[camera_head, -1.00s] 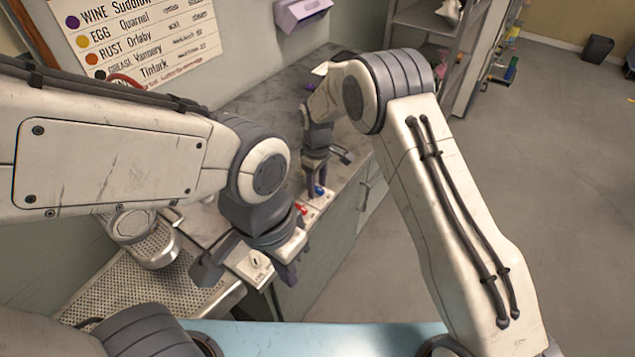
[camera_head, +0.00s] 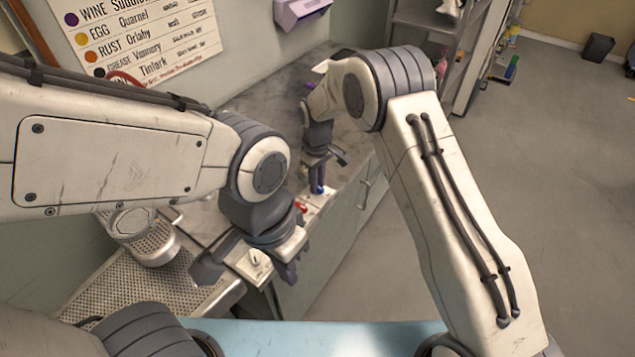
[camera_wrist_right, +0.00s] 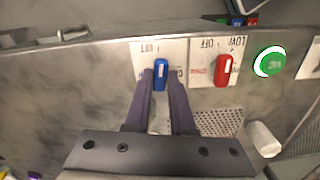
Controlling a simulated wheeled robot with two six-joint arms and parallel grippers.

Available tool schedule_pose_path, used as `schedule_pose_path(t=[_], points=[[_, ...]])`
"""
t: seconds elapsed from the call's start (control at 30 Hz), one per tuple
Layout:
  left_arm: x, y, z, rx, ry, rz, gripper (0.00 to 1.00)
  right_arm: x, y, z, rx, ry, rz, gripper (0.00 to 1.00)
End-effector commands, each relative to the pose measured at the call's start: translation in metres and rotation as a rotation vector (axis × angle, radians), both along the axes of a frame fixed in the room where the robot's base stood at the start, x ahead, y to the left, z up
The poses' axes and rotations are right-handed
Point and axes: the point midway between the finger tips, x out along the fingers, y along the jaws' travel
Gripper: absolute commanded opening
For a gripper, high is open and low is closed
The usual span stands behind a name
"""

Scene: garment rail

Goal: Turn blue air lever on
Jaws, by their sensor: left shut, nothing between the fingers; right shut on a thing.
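The blue lever (camera_wrist_right: 160,75) stands on a pale label plate at the bench edge. In the right wrist view, my right gripper (camera_wrist_right: 160,80) has a purple finger on each side of it and is shut on it. In the head view, the blue lever (camera_head: 319,190) shows small at the tips of my right gripper (camera_head: 317,182). My left gripper (camera_head: 288,271) is shut and empty, low at the bench's near edge, beside a white plate (camera_head: 254,261). The lettering by the blue lever is partly hidden.
A red lever (camera_wrist_right: 224,69) stands beside the blue one, with a green round knob (camera_wrist_right: 270,62) beyond it. A perforated metal tray (camera_head: 125,283) lies at the lower left of the head view. A cabinet handle (camera_head: 363,193) sits below the bench.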

Motion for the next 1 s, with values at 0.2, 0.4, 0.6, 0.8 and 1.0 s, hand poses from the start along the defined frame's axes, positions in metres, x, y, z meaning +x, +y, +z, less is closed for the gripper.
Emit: schedule_pose_path(t=[0.2, 0.4, 0.6, 0.8, 1.0], points=[[0.0, 0.0, -0.0037, 0.0, 0.0, 0.0, 0.0, 0.0003, -0.0001, 0.0002, 0.0, 0.0, -0.194, 0.0], [0.0, 0.0, -0.006, 0.0, 0.0, 0.0, 0.0, 0.0001, -0.0002, 0.0003, 0.0, 0.0, -0.385, 0.0], [0.0, 0.0, -0.0079, 0.0, 0.0, 0.0, 0.0, 0.0, -0.0001, 0.0004, -0.001, 0.001, -0.575, 0.0], [0.0, 0.0, -0.0094, 0.0, 0.0, 0.0, 0.0, 0.0, -0.0001, 0.0006, -0.001, 0.001, -0.765, 0.0], [0.0, 0.0, -0.0107, 0.0, 0.0, 0.0, 0.0, 0.0001, -0.0001, 0.0007, 0.0, 0.0, -0.954, 0.0]])
